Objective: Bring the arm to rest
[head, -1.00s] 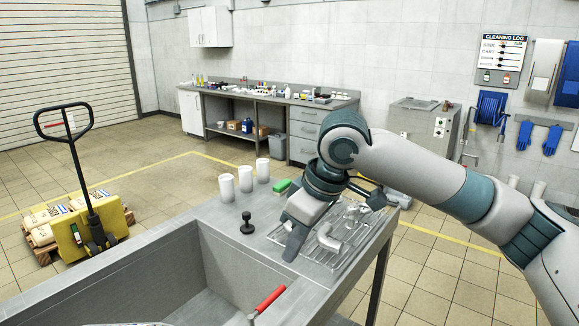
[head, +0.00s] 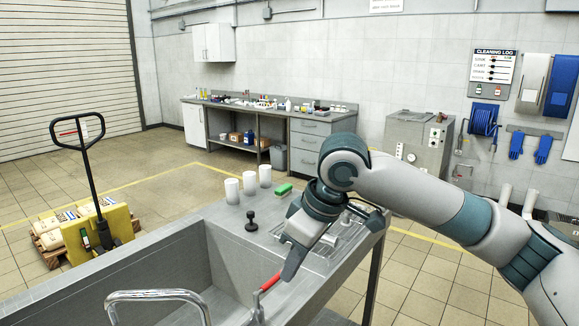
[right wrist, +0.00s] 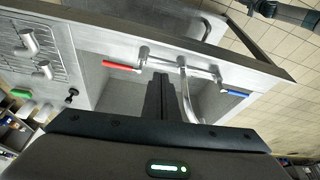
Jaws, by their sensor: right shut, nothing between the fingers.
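My right arm comes in from the right in the head view. Its gripper (head: 290,270) points down over the steel sink's right rim, its tip close to the red tap handle (head: 270,283) in the picture. In the right wrist view the two dark fingers (right wrist: 161,98) are together with nothing between them. They lie over the sink, between the red handle (right wrist: 122,66) and the curved spout (right wrist: 190,95). I cannot tell whether the fingers touch the tap. My left gripper is in neither view.
The sink (head: 165,255) fills the lower left. A rack with metal fittings (head: 345,240), a black stopper (head: 250,222), a green sponge (head: 283,190) and white cups (head: 249,182) are on the drainboard. A blue handle (right wrist: 236,94) shows in the wrist view. A yellow pallet jack (head: 95,230) stands left.

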